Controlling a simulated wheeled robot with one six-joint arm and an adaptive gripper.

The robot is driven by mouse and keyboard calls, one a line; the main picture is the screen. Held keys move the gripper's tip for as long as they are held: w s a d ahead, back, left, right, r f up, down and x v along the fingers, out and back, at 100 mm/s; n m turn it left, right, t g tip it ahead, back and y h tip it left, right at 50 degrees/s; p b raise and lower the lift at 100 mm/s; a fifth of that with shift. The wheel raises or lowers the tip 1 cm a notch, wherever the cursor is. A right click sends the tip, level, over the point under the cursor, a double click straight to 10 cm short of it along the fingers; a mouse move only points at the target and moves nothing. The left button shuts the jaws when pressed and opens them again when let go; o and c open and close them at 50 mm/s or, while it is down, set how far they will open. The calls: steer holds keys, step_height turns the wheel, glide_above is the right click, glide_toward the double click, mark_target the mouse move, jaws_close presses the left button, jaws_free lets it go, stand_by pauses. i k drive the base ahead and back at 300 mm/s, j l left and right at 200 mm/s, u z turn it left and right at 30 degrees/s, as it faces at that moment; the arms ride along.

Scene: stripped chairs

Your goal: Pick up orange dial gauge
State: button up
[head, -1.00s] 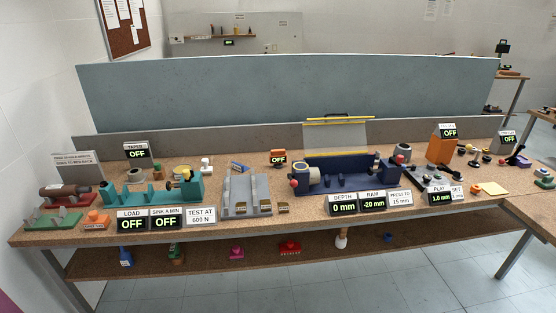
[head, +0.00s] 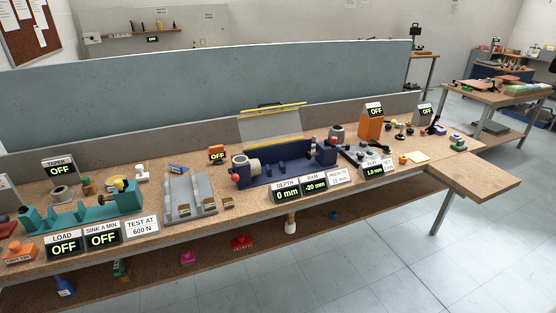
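I cannot tell for sure which thing is the orange dial gauge. A small orange unit with a dark OFF display (head: 218,154) stands at the back of the bench, left of the blue press. A taller orange block (head: 371,126) with an OFF display on top stands at the back right. A small orange piece (head: 403,159) lies near a yellow pad at the right, too small to make out. Another orange piece (head: 20,249) with a label sits at the front left corner. My gripper is not in view.
The long bench (head: 250,203) carries a teal fixture (head: 80,211), a grey slotted block (head: 188,196) and a blue press (head: 275,167) with a raised clear guard. Display signs line its front edge. Several items lie on the lower shelf. Open floor (head: 370,255) is in front, right.

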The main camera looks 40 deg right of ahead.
mark_target(217, 153)
steer(key=i+j+u, duration=0.1)
steer(key=i+u, duration=0.35)
steer(key=i, duration=0.45)
